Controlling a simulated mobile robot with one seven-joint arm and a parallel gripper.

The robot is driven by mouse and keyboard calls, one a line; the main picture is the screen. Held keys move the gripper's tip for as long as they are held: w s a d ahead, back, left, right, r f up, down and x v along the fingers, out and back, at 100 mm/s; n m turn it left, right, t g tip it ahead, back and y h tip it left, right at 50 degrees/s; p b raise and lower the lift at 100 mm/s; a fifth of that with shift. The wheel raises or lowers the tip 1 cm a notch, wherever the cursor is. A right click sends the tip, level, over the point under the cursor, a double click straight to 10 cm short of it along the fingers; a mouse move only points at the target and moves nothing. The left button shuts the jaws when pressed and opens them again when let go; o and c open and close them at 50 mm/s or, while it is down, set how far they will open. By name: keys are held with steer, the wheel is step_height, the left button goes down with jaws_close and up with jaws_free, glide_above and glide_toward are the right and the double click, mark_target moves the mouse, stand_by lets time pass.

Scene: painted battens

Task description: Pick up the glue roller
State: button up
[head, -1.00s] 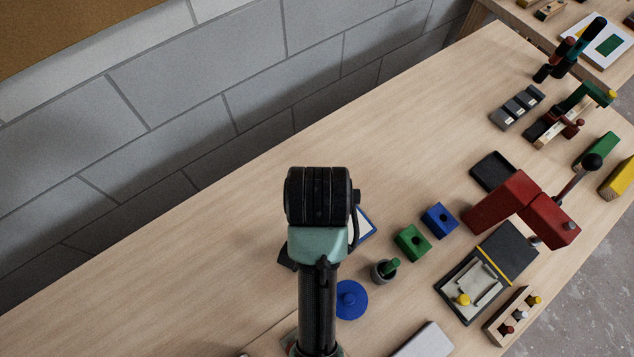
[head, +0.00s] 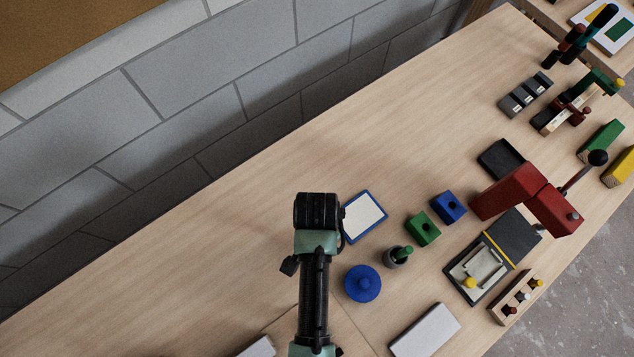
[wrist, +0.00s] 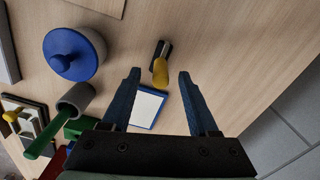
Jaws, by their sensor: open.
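The glue roller, as I take it, is a small piece with a yellow cylinder (wrist: 160,72) and a dark part behind it. It lies on the bench in the wrist view. My gripper (wrist: 159,77) is open, its two blue fingers apart, with the yellow end between the tips in the picture. Nothing is held, and I cannot tell the height of the fingertips above the bench. In the head view my own arm hides the roller and the fingers.
A blue-framed white panel (head: 363,217) lies beside my arm. Nearby are a blue-lidded round pot (head: 362,284), a grey cup with a green stick (head: 397,256), a green block (head: 423,229) and a blue block (head: 449,207). The bench toward the block wall is clear.

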steer(key=shift+w+f, duration=0.1)
steer(key=shift+f, duration=1.5)
jaws_close()
